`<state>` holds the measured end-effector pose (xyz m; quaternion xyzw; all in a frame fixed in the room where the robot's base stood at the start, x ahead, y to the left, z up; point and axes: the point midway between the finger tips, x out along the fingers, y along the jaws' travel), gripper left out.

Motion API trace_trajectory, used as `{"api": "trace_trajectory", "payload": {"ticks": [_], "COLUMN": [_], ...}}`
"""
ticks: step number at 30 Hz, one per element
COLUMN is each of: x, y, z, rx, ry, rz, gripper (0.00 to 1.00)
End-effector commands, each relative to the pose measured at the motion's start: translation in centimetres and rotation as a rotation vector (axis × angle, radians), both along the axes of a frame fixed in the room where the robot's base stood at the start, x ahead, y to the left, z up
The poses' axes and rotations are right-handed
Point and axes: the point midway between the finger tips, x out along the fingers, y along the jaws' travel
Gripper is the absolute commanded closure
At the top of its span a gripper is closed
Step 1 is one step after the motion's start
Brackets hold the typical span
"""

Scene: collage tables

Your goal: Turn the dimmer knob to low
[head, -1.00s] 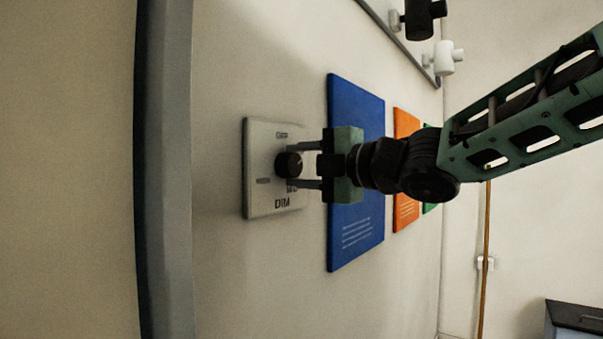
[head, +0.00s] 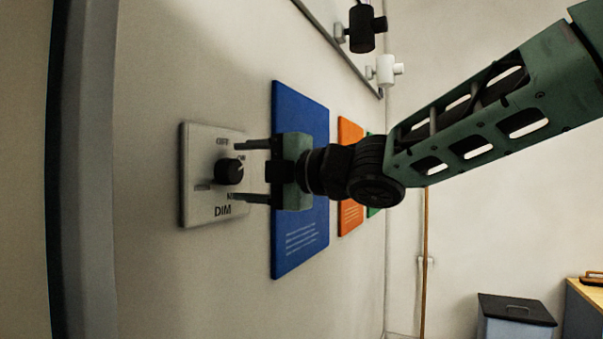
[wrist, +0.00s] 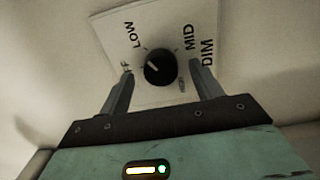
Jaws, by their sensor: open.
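The dimmer plate (head: 200,205) is a pale panel on the wall with printed labels including LOW, MID and DIM. Its round black knob (head: 229,171) has a pale pointer line. In the wrist view a gap shows between each finger and the knob.
A blue panel (head: 300,235), an orange panel (head: 350,215) and a partly hidden green one are along the same wall. Black (head: 362,28) and white (head: 386,70) fixtures are above. A grey frame edge (head: 85,180) stands at left. A dark-lidded bin (head: 515,310) is at lower right.

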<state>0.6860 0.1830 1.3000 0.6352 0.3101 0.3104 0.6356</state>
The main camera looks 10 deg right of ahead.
Motion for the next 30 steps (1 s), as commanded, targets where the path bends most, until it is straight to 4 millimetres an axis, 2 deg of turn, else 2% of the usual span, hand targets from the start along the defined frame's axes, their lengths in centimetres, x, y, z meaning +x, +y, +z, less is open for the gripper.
{"api": "trace_trajectory", "payload": {"ticks": [17, 18, 30], "x": [-8.2, -8.2, -9.6], "y": [-10.7, -10.8, -12.4], "z": [0.0, 0.5, 0.1], "rx": [0.001, 0.0, 0.0], "ry": [-0.001, 0.003, 0.002], "rz": [-0.005, -0.004, -0.002], "gripper": [0.35, 0.35, 0.35]}}
